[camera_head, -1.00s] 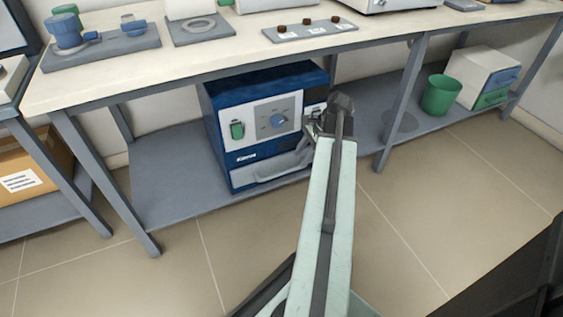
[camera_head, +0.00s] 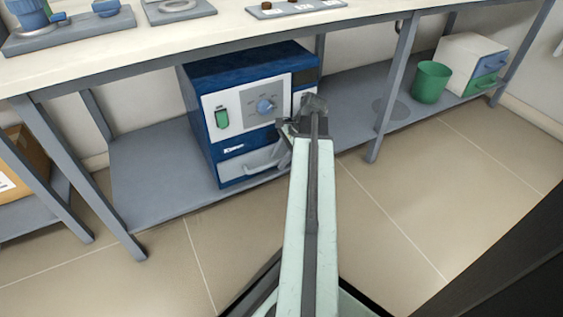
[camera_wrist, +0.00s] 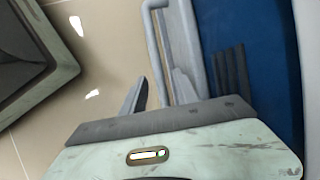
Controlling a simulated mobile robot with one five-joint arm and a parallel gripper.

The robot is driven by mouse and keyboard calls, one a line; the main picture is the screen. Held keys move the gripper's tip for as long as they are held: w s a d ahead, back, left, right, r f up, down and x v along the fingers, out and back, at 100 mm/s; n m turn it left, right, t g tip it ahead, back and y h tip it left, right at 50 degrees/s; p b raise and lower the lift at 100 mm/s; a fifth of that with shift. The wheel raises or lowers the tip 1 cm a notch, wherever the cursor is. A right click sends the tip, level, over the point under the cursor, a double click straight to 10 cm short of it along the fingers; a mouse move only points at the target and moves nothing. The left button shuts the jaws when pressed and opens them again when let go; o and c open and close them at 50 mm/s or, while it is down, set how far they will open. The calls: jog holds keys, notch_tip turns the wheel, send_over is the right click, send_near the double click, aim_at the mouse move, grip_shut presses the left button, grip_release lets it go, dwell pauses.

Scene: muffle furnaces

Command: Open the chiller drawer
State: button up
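The chiller (camera_head: 240,65) is a dark blue box with a white panel, a blue knob and a green switch, standing on the shelf under the bench. Its drawer (camera_head: 232,167) is low on the front and looks closed, with a grey bar handle (camera_head: 262,162). My gripper (camera_head: 286,130) is at the right end of the handle, partly hidden by my arm. In the wrist view, my gripper's fingers (camera_wrist: 158,92) are apart. The handle bar (camera_wrist: 153,45) runs down toward the gap between them. I cannot tell whether they touch it.
The bench top (camera_head: 110,55) is above the chiller and a bench leg (camera_head: 392,90) stands to its right. A green bin (camera_head: 431,82) and a white drawer unit (camera_head: 468,58) are farther right. A cardboard box (camera_head: 22,165) is at left. The tiled floor (camera_head: 400,215) in front is clear.

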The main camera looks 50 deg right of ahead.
jog(key=shift+r, duration=0.1)
grip_shut()
dwell(1.2)
